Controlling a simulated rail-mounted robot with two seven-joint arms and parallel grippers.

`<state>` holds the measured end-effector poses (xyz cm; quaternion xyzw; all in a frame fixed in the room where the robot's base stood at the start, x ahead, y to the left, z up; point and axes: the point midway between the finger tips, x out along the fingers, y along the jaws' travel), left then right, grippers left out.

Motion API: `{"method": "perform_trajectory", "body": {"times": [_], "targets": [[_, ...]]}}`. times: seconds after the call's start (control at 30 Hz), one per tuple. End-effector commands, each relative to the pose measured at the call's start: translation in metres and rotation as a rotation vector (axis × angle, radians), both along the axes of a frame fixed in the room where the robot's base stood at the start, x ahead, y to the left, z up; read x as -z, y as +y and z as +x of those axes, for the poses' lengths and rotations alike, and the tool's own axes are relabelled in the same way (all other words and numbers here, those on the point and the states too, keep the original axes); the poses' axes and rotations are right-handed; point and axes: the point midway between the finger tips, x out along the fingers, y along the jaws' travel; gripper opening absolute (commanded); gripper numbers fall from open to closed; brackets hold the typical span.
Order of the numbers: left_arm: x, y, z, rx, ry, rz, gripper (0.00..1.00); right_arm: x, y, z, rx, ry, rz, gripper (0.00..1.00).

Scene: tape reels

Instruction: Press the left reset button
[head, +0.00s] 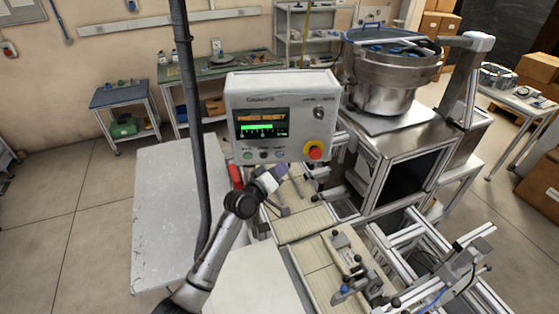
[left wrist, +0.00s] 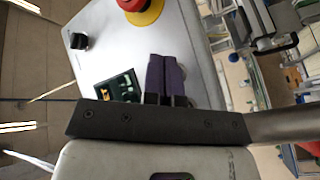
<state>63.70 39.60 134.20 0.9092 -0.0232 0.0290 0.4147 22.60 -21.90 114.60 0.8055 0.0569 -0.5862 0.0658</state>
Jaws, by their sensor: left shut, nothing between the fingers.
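A pale grey control box (head: 313,96) stands in the middle of the head view, with a lit screen (head: 262,124). Below the screen is a row of small buttons, with a green one (head: 248,155) at its left end. A red emergency stop (head: 314,150) on a yellow ring is at the lower right. My left gripper (head: 281,170) is just below the box's lower edge, near the right part of the button row. Its purple fingers (left wrist: 165,66) are shut and empty against the view of the panel in the left wrist view. They hide part of the panel; contact cannot be told.
A dark vertical pole (head: 188,110) rises left of the box. A white table (head: 165,215) is behind my left arm. A steel bowl feeder (head: 385,85) and aluminium frames (head: 430,255) fill the right side. A black knob (left wrist: 78,41) is on the panel.

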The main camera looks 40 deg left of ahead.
Motion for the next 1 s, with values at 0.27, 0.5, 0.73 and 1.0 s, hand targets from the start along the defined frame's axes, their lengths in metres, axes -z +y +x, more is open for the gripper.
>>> {"method": "perform_trajectory", "body": {"times": [0.27, 0.5, 0.73, 1.0], "targets": [[0.0004, 0.0097, 0.0096, -0.001, 0.001, 0.001, 0.00, 0.0086, 0.0009, 0.0001, 0.002, -0.001, 0.003, 0.43], [-0.0003, 0.0108, 0.0106, 0.000, 0.001, 0.001, 0.00, 0.0085, 0.0024, 0.0002, 0.006, 0.000, 0.008, 0.43], [-0.0004, 0.0107, 0.0105, -0.001, 0.001, 0.001, 0.00, 0.0085, 0.0030, 0.0002, 0.007, 0.000, 0.011, 0.43], [-0.0003, 0.0107, 0.0104, -0.001, 0.001, 0.001, 0.00, 0.0085, 0.0027, 0.0001, 0.006, 0.000, 0.009, 0.43]]}}
